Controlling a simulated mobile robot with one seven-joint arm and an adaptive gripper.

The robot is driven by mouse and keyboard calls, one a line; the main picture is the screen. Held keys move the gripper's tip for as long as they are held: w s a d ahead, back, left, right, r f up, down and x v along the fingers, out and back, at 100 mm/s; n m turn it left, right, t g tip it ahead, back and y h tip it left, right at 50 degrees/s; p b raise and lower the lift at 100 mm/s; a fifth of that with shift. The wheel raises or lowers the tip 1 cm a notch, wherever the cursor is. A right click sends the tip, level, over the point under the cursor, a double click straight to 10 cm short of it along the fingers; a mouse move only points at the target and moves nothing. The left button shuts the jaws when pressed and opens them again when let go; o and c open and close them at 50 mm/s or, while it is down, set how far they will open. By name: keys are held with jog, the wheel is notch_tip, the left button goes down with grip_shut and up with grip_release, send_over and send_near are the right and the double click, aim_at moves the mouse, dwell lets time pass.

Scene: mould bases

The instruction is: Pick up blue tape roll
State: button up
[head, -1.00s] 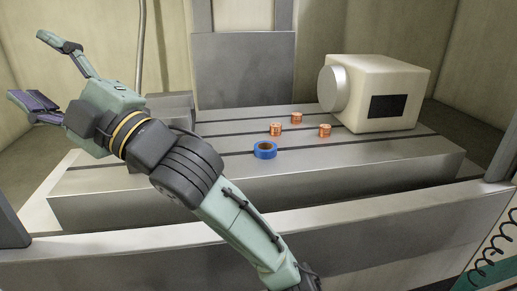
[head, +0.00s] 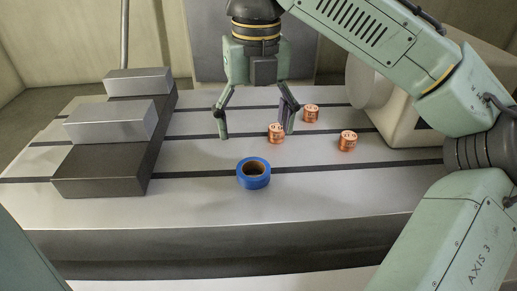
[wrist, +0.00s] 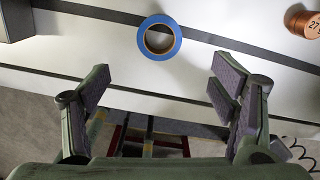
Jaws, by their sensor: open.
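The blue tape roll (head: 254,174) lies flat on the slotted metal table, near its front middle, in the head view. It also shows at the top middle of the wrist view (wrist: 160,56), ahead of and between my fingers, with the surface visible through its centre. My gripper (head: 256,136) points down with its fingers spread wide and nothing between them. In the head view it appears above and behind the roll, apart from it. In the wrist view my gripper (wrist: 160,98) is also open and empty.
Three copper cylinders (head: 276,133), (head: 311,113), (head: 348,140) stand on the slotted table (head: 330,195) right of and behind the roll. Stepped metal blocks (head: 110,122) stand at the left. A pale machine housing (head: 372,84) is at the right.

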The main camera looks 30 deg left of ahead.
send_over(255, 171)
jog(key=f, duration=0.4)
jog(key=shift+w+d+f, duration=0.2)
jog(key=shift+d+f, duration=0.1)
jog(key=f, duration=0.4)
jog(key=shift+s+a+f, duration=0.25)
jog(key=shift+a+f, duration=0.1)
jog(key=shift+f, duration=0.6)
jog(key=shift+c, duration=0.4)
jog(key=c, duration=1.2)
jog(key=shift+o, duration=0.2)
